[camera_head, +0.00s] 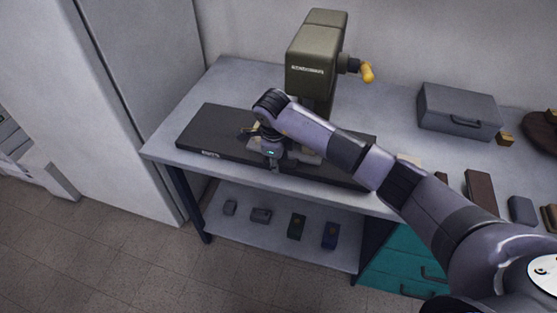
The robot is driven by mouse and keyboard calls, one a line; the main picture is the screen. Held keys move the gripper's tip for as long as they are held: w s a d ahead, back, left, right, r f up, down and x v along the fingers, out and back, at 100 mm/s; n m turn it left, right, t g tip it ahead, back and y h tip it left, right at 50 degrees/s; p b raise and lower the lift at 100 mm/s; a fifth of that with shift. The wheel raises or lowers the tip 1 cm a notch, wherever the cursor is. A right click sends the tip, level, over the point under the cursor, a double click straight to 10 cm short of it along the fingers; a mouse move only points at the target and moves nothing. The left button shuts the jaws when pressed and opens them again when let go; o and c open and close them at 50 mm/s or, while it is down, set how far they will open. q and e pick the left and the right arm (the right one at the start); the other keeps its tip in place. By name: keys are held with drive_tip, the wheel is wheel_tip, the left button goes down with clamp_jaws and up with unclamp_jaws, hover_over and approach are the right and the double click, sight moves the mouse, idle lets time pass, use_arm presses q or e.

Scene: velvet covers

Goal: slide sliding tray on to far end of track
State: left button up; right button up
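A long dark track base (205,138) lies on the grey workbench, under an olive machine head (314,68) with a yellow-handled lever. A light grey plate (306,154), which looks like the sliding tray, shows in part on the track behind my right arm. My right gripper (249,132) is over the left-middle part of the track, just left of this plate. The wrist and forearm hide much of it, so I cannot tell whether the fingers are open or touch the tray. My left gripper is out of view.
A grey case (458,108) stands at the back right. A brown block (480,190) and other small items lie along the right side. Several small boxes sit on the lower shelf (275,259), beside teal drawers (405,262). The left end of the track is clear.

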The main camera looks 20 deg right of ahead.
clamp_jaws()
idle(0.7)
